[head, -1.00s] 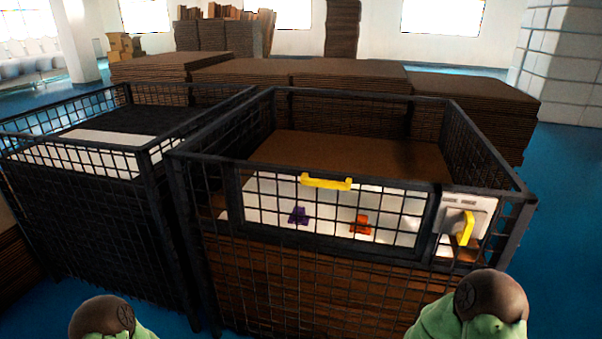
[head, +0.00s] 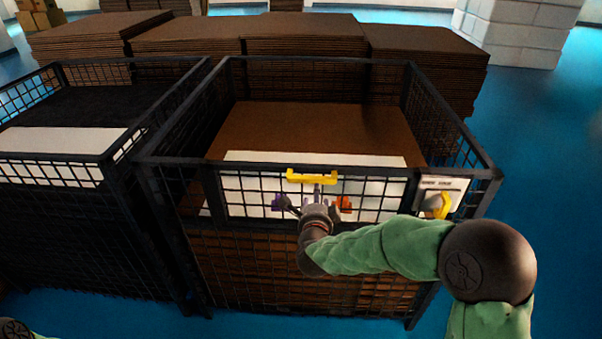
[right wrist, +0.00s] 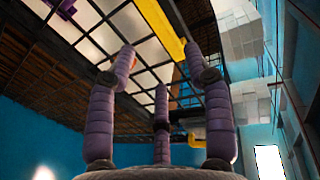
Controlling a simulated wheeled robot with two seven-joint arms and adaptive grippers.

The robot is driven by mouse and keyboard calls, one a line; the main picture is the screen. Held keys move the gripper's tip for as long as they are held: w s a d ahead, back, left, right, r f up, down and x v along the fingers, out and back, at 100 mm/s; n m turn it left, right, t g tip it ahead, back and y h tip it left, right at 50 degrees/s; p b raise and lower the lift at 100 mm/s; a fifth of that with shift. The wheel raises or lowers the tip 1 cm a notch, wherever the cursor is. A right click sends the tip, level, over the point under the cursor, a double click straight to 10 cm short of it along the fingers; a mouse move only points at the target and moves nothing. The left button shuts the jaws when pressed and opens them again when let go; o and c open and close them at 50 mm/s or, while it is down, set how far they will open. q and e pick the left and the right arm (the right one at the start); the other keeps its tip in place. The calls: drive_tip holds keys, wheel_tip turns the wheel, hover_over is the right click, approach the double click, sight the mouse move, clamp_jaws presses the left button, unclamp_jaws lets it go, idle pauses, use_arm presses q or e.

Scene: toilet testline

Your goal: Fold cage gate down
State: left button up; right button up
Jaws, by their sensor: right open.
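The front-facing dark mesh cage has a gate panel (head: 411,192) in the upper part of its front. The gate stands upright. A yellow handle (head: 312,178) sits on its top edge and also shows in the right wrist view (right wrist: 160,28). A yellow latch (head: 438,206) is on a white plate right of the gate. My right gripper (head: 318,192) is in front of the gate, just below the handle. In the right wrist view its purple fingers (right wrist: 160,62) are spread and empty, with the handle beyond them. My left gripper is not in view.
Brown sheets with a white sheet (head: 380,160) on top lie inside the cage. Purple (head: 278,202) and orange (head: 345,203) items show through the mesh. Another mesh cage (head: 75,225) stands close on the left. Stacks of brown board (head: 300,38) are behind. Blue floor is clear at right.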

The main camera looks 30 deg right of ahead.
sight(317, 181)
drive_tip(key=x, duration=1)
drive_tip(key=shift+w+d, duration=0.25)
clamp_jaws()
